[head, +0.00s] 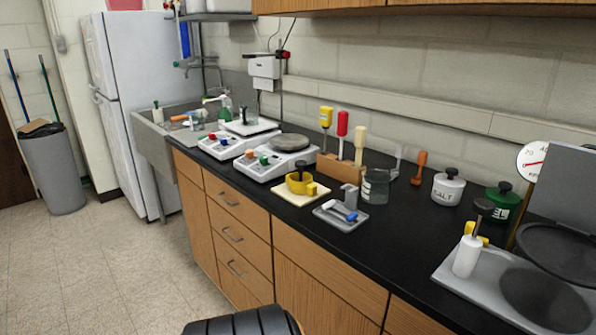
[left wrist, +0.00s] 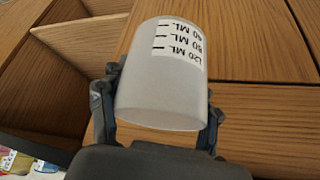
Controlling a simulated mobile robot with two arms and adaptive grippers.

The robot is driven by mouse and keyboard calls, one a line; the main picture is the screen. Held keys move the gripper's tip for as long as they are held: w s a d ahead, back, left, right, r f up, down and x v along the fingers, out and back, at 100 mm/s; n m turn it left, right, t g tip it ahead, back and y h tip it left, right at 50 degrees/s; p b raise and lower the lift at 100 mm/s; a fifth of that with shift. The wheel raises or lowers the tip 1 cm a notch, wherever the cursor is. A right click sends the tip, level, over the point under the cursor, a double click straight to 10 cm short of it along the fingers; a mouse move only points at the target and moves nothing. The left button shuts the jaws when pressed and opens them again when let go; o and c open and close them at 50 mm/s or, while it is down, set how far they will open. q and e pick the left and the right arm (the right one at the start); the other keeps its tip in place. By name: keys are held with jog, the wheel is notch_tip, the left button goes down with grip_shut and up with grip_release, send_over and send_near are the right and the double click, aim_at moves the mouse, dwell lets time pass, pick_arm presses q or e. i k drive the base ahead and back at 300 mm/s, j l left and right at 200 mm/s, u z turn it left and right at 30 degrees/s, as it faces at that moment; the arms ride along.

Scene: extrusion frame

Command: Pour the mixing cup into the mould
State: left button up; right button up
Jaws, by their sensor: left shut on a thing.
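The mixing cup (left wrist: 150,85) is a translucent white cup with a printed ML scale. It fills the middle of the left wrist view, and its lettering appears upside down there. My left gripper (left wrist: 158,112) is shut on it, with a dark finger on each side of the cup. I cannot tell whether anything is inside it. Neither gripper nor the cup shows in the head view. No mould can be made out with certainty. A round dark plate (head: 545,298) sits in an open, hinged grey appliance at the right of the counter.
Wooden drawers (head: 232,237) are below.

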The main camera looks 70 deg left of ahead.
aim_at(307, 187)
jog(key=k+j, duration=0.15)
jog(key=j, duration=0.25)
jog(key=k+j, duration=0.15)
jog(key=j, duration=0.2)
jog(key=k+j, duration=0.1)
jog(key=j, duration=0.3)
jog(key=k+j+z, duration=0.1)
jog(key=j, duration=0.25)
jog(key=k+j, duration=0.2)
jog(key=j, duration=0.15)
jog(key=k+j, duration=0.15)
jog(key=j, duration=0.25)
jog(key=k+j, duration=0.15)
jog(key=j, duration=0.2)
jog(key=k+j, duration=0.15)
jog(key=j, duration=0.2)
jog(key=z, duration=0.05)
